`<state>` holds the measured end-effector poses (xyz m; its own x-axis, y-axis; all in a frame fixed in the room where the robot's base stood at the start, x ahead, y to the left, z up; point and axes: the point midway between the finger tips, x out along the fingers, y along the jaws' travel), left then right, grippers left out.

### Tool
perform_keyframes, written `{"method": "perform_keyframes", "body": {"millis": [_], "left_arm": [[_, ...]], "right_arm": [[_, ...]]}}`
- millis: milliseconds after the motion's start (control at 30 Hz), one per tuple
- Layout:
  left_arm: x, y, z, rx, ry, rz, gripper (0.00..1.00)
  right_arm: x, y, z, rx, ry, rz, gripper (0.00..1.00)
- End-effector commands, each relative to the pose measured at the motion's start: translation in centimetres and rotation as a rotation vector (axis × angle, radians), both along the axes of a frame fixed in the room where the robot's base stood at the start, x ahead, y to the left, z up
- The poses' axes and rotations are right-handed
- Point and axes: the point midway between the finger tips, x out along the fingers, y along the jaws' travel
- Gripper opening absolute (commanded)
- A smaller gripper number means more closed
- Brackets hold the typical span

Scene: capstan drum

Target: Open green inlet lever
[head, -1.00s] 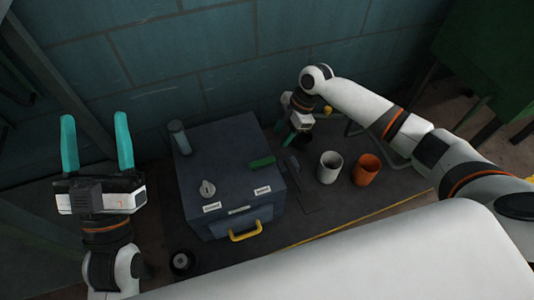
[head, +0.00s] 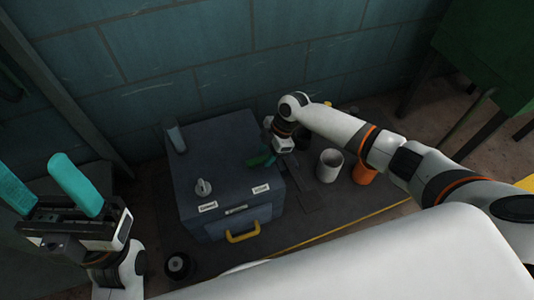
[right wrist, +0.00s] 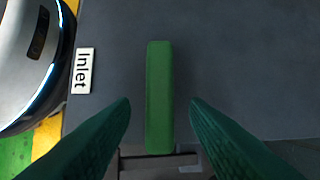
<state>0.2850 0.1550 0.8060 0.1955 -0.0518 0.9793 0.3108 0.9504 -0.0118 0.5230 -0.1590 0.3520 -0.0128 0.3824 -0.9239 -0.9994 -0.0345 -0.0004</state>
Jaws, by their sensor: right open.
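The green inlet lever (right wrist: 160,95) is a straight bar on the dark grey box (head: 205,150). In the right wrist view it runs upright in the picture, beside the white Inlet label (right wrist: 82,70). My right gripper (right wrist: 160,106) is open, its dark green fingers apart on either side of the bar's lower half, with gaps on both sides. In the head view my right gripper (head: 264,160) is at the box's right edge and partly hides the lever. My left gripper (head: 38,172) is open and empty at the far left, away from the box.
The box also carries a grey knob (head: 203,188), a grey cylinder (head: 176,138) and a yellow front handle (head: 243,232). A white cup (head: 329,165) and an orange cup (head: 364,171) stand to the right. A dark round object (head: 178,266) lies front left.

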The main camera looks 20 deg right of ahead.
Motion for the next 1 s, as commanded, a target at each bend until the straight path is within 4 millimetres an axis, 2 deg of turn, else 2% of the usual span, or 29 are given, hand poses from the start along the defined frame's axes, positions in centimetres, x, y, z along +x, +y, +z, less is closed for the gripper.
{"method": "perform_keyframes", "body": {"millis": [200, 467, 767, 1000], "left_arm": [[0.0, 0.0, 0.0, 0.000, 0.001, 0.000, 0.64], [0.0, 0.0, 0.0, 0.001, 0.002, 0.000, 0.64], [0.0, 0.0, 0.1, 0.001, 0.003, 0.000, 0.64], [0.0, 0.0, 1.1, 0.001, 0.003, 0.000, 0.64]], "right_arm": [[0.0, 0.0, 0.0, 0.000, 0.000, 0.000, 0.42], [0.0, 0.0, 0.0, 0.000, 0.000, 0.000, 0.00], [0.0, 0.0, 0.1, 0.000, 0.001, -0.004, 0.00], [-0.3, 0.0, 0.2, 0.000, 0.003, -0.041, 0.00]]}}
